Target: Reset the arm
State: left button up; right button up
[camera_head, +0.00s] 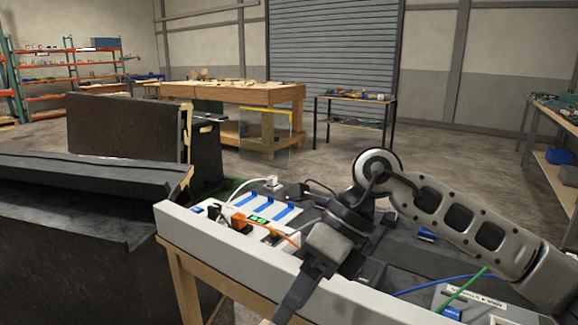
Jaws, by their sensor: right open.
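My right arm comes in from the right, bends at a rounded joint and reaches down over the console. My right gripper (290,302) points down and left across the console's pale front edge (225,245). It is open, with nothing seen between its fingers, though the arm and view angle hide part of the jaws. The console's white panel carries a lit green display (258,220), blue strips (283,215), an orange plug (240,222), a black plug (214,211) and a white plug (272,183). My left gripper is not in view.
Blue and green cables (463,287) lie at the console's right, by a labelled block (475,296). Dark bulky furniture (75,215) stands at left. A wooden workbench (235,95), a small table (355,103) and shelves (70,70) stand behind, with open floor between.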

jog(key=s+a+r+m+g+y, duration=0.2)
jog(key=s+a+r+m+y, duration=0.3)
jog(key=a+y, duration=0.6)
jog(key=w+d+f+m+t+h, duration=0.25)
jog(key=d+f+m+t, duration=0.2)
jog(key=m+t, duration=0.5)
jog(key=w+d+f+m+t+h+p, duration=0.15)
jog(key=d+f+m+t+h, duration=0.35)
jog(key=m, duration=0.8)
jog(key=w+d+f+m+t, duration=0.25)
jog(key=d+m+t, duration=0.35)
jog(key=m+t, duration=0.4)
jog(key=s+d+f+m+g+h, duration=0.3)
jog(key=s+f, duration=0.3)
jog(key=f, duration=0.3)
jog(key=s+d+f+m+g+h, duration=0.3)
jog(key=s+d+f+m+g, duration=0.2)
jog(key=f, duration=0.4)
jog(key=shift+s+f+m, duration=0.3)
jog(key=shift+s+m, duration=0.15)
jog(key=shift+s, duration=0.3)
jog(key=shift+h, duration=0.25)
